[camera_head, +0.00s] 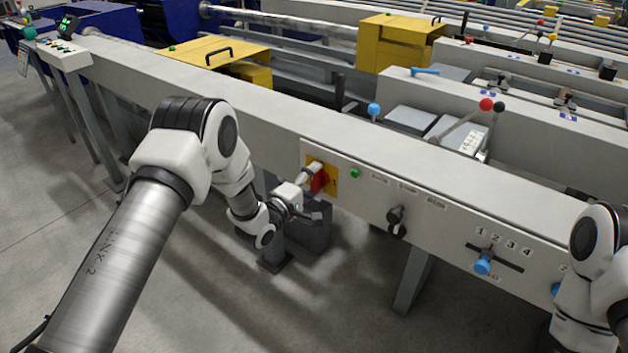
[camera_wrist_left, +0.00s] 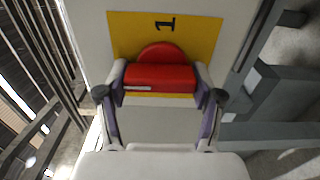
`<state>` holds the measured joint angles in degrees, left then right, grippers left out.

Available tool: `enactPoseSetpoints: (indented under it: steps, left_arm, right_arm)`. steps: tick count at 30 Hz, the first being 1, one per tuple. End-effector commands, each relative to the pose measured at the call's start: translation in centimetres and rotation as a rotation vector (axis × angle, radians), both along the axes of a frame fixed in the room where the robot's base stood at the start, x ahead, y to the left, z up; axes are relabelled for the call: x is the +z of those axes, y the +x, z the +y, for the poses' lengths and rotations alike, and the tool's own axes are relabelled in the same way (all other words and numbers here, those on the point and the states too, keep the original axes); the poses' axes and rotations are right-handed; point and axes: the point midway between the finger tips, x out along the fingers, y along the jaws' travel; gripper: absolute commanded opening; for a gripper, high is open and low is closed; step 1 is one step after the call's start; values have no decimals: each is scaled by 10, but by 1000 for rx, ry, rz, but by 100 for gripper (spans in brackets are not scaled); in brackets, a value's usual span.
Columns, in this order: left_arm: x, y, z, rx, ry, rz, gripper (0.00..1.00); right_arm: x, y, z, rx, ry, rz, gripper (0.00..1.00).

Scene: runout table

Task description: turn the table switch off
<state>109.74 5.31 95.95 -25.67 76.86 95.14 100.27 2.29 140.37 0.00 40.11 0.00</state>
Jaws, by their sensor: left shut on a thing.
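The table switch is a red rotary handle (camera_head: 319,180) on a yellow plate (camera_head: 331,173) on the table's front panel. In the left wrist view the red handle (camera_wrist_left: 160,78) lies level across the picture, below a sideways "1" on the yellow plate (camera_wrist_left: 205,35). My left gripper (camera_head: 312,187) is at the switch, with one finger on each end of the handle. In the left wrist view my left gripper (camera_wrist_left: 160,84) is shut on the handle. My right gripper is not in view; only part of the right arm shows at the right edge.
A green button (camera_head: 355,173), a black knob (camera_head: 396,217) and a blue slider knob (camera_head: 482,264) sit along the panel to the right. A red-tipped lever (camera_head: 486,104) stands behind. A grey table leg (camera_head: 414,278) is below; the floor at left is clear.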

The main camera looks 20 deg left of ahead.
Motion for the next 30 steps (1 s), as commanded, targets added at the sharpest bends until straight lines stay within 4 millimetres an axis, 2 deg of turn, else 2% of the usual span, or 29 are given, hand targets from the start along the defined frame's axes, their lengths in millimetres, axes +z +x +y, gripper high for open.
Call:
enactPoseSetpoints:
  steps: [2,3,4,14,17,20,27,30]
  left_arm:
    - [-1,0,0,1,-1,3,31]
    - [-1,0,0,1,-2,2,80]
    - [-1,0,0,1,-2,2,91]
    - [0,-1,0,0,0,1,92]
    - [-1,-6,3,1,0,2,92]
    - [-1,-21,8,1,-2,4,92]
    - [-1,-79,30,4,-3,6,92]
    - [-1,-98,37,4,-4,5,92]
  right_arm:
    - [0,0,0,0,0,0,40]
    - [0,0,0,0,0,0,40]
    - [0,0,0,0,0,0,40]
    - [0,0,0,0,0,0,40]
    - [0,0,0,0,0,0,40]
    - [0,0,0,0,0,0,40]
    - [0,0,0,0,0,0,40]
    - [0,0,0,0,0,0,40]
